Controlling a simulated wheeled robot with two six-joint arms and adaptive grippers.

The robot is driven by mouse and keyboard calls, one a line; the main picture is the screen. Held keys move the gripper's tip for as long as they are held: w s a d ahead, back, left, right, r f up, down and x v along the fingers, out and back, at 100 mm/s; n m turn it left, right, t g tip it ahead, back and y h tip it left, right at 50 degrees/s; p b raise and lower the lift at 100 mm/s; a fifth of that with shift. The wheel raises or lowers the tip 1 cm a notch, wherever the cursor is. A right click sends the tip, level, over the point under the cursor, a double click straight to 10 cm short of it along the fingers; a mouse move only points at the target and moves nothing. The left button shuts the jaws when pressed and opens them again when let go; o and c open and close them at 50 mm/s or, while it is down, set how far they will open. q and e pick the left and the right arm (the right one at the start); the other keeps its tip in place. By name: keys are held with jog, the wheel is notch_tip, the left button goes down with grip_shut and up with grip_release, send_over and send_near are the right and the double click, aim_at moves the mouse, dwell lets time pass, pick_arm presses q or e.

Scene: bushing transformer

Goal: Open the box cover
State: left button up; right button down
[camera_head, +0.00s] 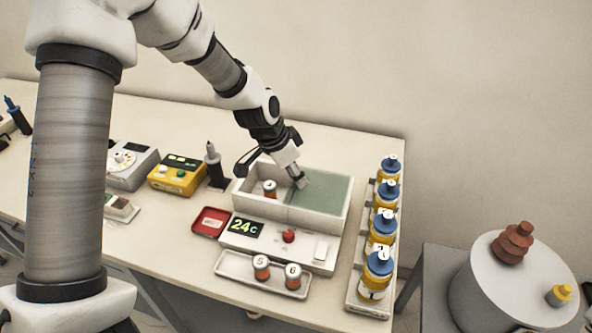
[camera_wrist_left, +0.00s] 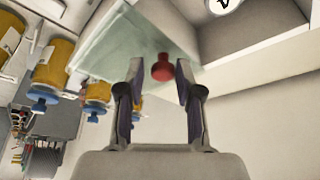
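The white box (camera_head: 241,193) stands on the table. Its translucent green glass cover (camera_head: 329,192) lies over the right part, and the left part is uncovered. The glass cover also shows in the wrist view (camera_wrist_left: 120,45), with a red knob (camera_wrist_left: 162,68) on it. My left gripper (camera_head: 301,182) is over the cover and hides the knob in the head view. In the wrist view my left gripper (camera_wrist_left: 160,72) is open, with the knob between its fingertips and a gap on each side. My right gripper is in neither view.
A capped bottle (camera_head: 270,188) stands in the uncovered part of the box. A front panel (camera_head: 266,242) has a red button, with a tray (camera_head: 234,268) of two bottles before it. Blue-capped bottles (camera_head: 383,229) stand in a row to the right. A black-tipped device (camera_head: 214,162) is at left.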

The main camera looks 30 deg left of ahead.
pick_arm(q)
jog(key=shift+w, duration=0.3)
jog(key=shift+s+a+r, duration=0.1)
jog(key=shift+a+r, duration=0.05)
jog(key=v, duration=1.1)
jog(key=shift+r, duration=0.25)
